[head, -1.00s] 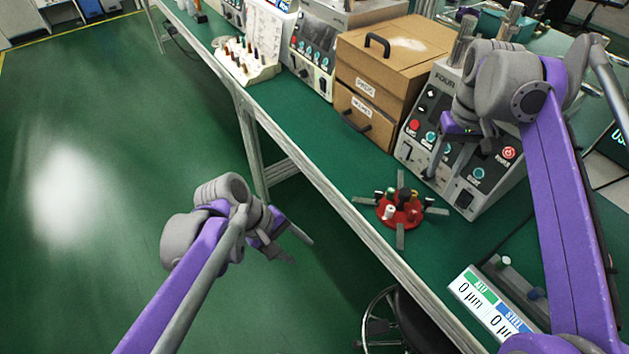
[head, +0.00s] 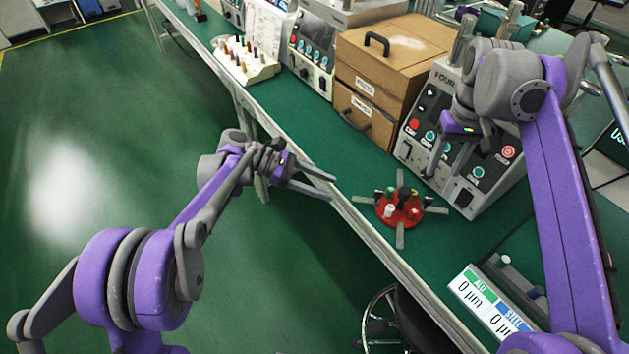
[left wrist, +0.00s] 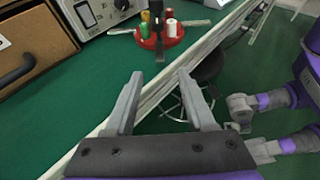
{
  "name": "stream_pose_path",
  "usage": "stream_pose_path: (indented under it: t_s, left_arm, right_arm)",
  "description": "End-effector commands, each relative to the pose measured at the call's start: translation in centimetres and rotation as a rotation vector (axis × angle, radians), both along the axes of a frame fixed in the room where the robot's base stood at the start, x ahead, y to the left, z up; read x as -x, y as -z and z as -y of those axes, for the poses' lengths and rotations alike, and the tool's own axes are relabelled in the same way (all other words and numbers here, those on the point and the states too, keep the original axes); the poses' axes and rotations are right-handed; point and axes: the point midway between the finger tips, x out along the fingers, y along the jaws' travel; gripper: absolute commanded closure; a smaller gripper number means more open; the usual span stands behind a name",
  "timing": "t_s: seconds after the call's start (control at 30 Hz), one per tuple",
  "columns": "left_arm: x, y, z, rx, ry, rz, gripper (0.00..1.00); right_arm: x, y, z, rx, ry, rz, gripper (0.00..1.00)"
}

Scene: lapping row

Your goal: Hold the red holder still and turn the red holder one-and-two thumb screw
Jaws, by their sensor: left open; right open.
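The red holder (head: 392,218) is a round red disc with grey arms sticking out, lying on the green bench near its front edge. It carries several small coloured screws or posts, white, green, red and dark; I cannot tell which is the one-and-two thumb screw. It also shows in the left wrist view (left wrist: 150,42), at the top and beyond the fingertips. My left gripper (head: 334,187) is open and empty at the bench's front edge, left of the holder and apart from it. My right gripper (head: 448,165) is open and empty, above and behind the holder, in front of the control box.
A grey control box (head: 420,152) stands behind the holder. Brown drawers (head: 372,75) stand to its left. A thickness readout board (head: 488,305) lies at front right. A stool (head: 385,325) stands below the bench edge. Bench top left of the holder is clear.

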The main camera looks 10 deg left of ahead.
Motion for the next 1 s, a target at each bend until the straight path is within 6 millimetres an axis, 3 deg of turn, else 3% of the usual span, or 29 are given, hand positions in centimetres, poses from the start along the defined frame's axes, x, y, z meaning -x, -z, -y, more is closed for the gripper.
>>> stream_pose_path:
  t_s: [0.2, 0.4, 0.6, 0.87, 1.0]
  left_arm:
    - [0.1, 1.6, 4.0, 0.000, 0.004, 0.002, 0.45]
    - [0.1, 2.7, 6.6, -0.001, 0.003, 0.002, 0.45]
    - [0.0, 3.2, 7.7, -0.002, 0.002, 0.002, 0.45]
    - [0.0, 3.2, 7.8, -0.002, 0.001, 0.002, 0.45]
    - [0.0, 3.2, 7.8, -0.002, 0.001, 0.002, 0.67]
  right_arm:
    - [0.0, 0.0, 0.0, 0.000, 0.000, 0.000, 0.50]
    - [0.0, 0.0, 0.0, 0.000, 0.000, 0.000, 0.50]
    - [0.0, 0.0, 0.0, 0.000, 0.000, 0.000, 0.50]
    - [0.0, 0.0, 0.0, 0.000, 0.000, 0.000, 0.50]
    - [0.0, 0.0, 0.0, 0.000, 0.000, 0.000, 0.50]
